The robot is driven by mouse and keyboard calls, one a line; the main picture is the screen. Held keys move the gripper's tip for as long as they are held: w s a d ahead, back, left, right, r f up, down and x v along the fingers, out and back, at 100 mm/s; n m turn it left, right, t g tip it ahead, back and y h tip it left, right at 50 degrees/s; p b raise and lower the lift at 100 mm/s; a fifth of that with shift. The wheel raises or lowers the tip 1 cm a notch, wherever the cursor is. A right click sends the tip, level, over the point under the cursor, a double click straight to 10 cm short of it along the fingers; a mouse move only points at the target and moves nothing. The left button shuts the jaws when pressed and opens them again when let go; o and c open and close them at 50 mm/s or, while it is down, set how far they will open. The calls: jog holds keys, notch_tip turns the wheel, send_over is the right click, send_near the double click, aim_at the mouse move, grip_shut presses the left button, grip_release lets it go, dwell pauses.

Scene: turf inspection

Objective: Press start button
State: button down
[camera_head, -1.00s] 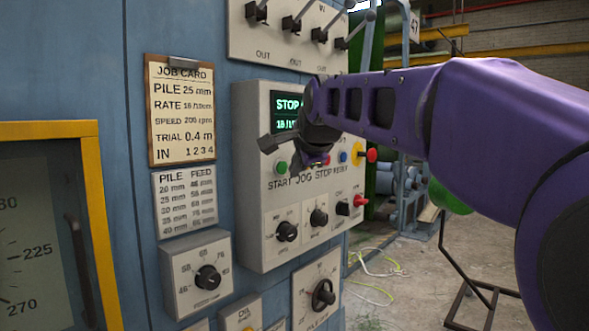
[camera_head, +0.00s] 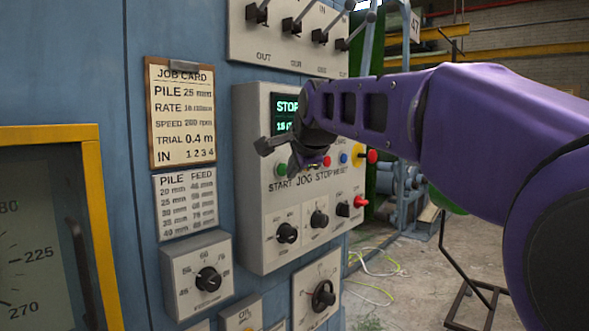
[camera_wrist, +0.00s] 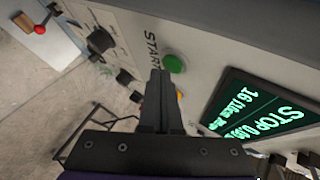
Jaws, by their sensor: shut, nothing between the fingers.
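The green start button (camera_head: 281,170) sits on the pale control panel (camera_head: 254,225), above the label START. It also shows in the wrist view (camera_wrist: 174,63), just beyond my fingertips and to their right. My gripper (camera_wrist: 160,73) is shut and empty, its fingers pointing at the panel close to the button. I cannot tell whether they touch the panel. In the head view my gripper (camera_head: 293,166) is partly hidden by my wrist, just right of the green button. The screen (camera_head: 284,107) reads STOP, partly covered by my wrist.
Black knobs (camera_head: 287,233) sit below. Levers (camera_head: 292,24) stick out above. A job card (camera_head: 181,110) hangs at left.

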jog(key=shift+w+a+p, duration=0.3)
jog(key=shift+a+p, duration=0.05)
jog(key=shift+a, duration=0.1)
dwell(0.8)
jog(key=shift+d, duration=0.1)
dwell(0.3)
jog(key=shift+s+d+b, duration=0.5)
jog(key=shift+s+d, duration=0.1)
jog(key=shift+d, duration=0.05)
jog(key=shift+f, duration=0.1)
jog(key=s+d+b, duration=0.1)
jog(key=d, duration=0.1)
jog(key=s+d+b, duration=0.1)
jog(key=s+d, duration=0.1)
jog(key=shift+a, duration=0.1)
dwell(0.7)
